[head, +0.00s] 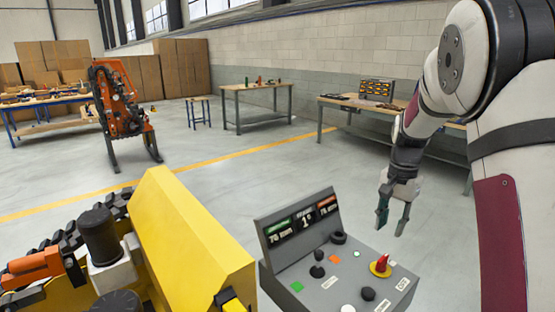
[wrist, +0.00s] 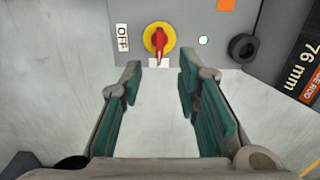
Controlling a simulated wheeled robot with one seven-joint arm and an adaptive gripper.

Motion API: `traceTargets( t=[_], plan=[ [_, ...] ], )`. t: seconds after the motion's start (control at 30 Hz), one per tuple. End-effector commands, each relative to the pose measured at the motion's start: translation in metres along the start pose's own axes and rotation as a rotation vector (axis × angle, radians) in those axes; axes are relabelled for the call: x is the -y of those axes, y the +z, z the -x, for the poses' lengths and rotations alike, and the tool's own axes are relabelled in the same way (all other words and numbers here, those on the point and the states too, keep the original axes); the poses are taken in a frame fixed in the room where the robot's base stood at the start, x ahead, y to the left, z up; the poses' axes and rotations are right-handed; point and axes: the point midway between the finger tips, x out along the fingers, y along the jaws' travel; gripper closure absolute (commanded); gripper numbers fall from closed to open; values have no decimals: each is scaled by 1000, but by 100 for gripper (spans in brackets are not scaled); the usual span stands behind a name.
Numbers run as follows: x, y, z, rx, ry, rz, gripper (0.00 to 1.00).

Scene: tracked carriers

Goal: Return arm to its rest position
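My gripper (head: 393,217) hangs pointing down at the right, above and beyond the grey control console. In the wrist view my gripper (wrist: 159,88) is open, with its teal finger pads apart and nothing between them. The grey console (head: 353,281) carries a red rotary switch on a yellow disc (head: 381,266). In the wrist view the red switch (wrist: 159,41) lies just past the fingertips, not touched by them, with an "OFF" label beside it. My white arm fills the right side of the head view.
A yellow machine body (head: 195,235) with a black track stands left of the console. An orange tracked machine (head: 122,105) stands farther back. Workbenches (head: 257,86) line the wall, one (head: 335,101) behind my gripper. The grey floor between is open.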

Motion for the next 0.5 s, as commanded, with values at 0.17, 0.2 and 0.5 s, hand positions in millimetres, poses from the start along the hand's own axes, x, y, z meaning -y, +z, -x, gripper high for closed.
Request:
traceTargets(
  t=[0.17, 0.2, 0.5],
  plan=[
    [-9, 40, 47, -25, -61, 114, 70],
    [-13, 52, 57, -33, -75, 150, 70],
    [-52, 145, 117, -120, -163, 432, 70]
  ],
)
